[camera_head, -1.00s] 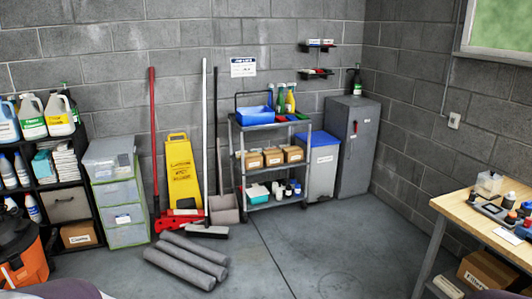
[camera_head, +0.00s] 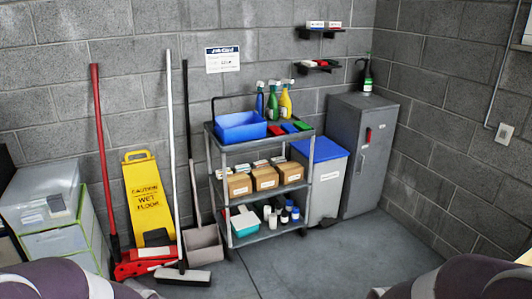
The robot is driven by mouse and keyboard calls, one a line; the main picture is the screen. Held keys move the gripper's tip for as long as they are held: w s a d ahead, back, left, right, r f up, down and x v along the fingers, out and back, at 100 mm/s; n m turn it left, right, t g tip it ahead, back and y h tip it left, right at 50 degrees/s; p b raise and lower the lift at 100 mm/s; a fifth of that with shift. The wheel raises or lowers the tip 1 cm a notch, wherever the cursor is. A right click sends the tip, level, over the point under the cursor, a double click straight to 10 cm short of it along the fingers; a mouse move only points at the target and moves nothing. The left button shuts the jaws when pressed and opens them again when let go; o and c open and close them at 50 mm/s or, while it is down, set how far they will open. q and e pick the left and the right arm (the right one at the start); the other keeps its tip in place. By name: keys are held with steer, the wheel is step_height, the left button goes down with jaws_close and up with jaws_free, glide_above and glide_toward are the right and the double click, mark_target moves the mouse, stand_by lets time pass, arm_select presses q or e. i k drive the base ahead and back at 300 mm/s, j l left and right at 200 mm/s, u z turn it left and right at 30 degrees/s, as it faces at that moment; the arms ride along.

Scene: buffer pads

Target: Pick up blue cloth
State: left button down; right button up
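Parts of my two arms show at the bottom left and bottom right edges. Neither gripper is in view.
The grey cart (camera_head: 225,207) also holds spray bottles (camera_head: 272,104), cardboard boxes (camera_head: 265,177) and small bottles. A yellow wet-floor sign (camera_head: 149,195), mop and broom stand left; a blue-lidded bin (camera_head: 326,180) and grey cabinet (camera_head: 358,160) stand right. Floor before the cart is clear.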

mark_target(288, 128)
steer(key=i+l+z, duration=0.15)
steer(key=i, duration=1.5)
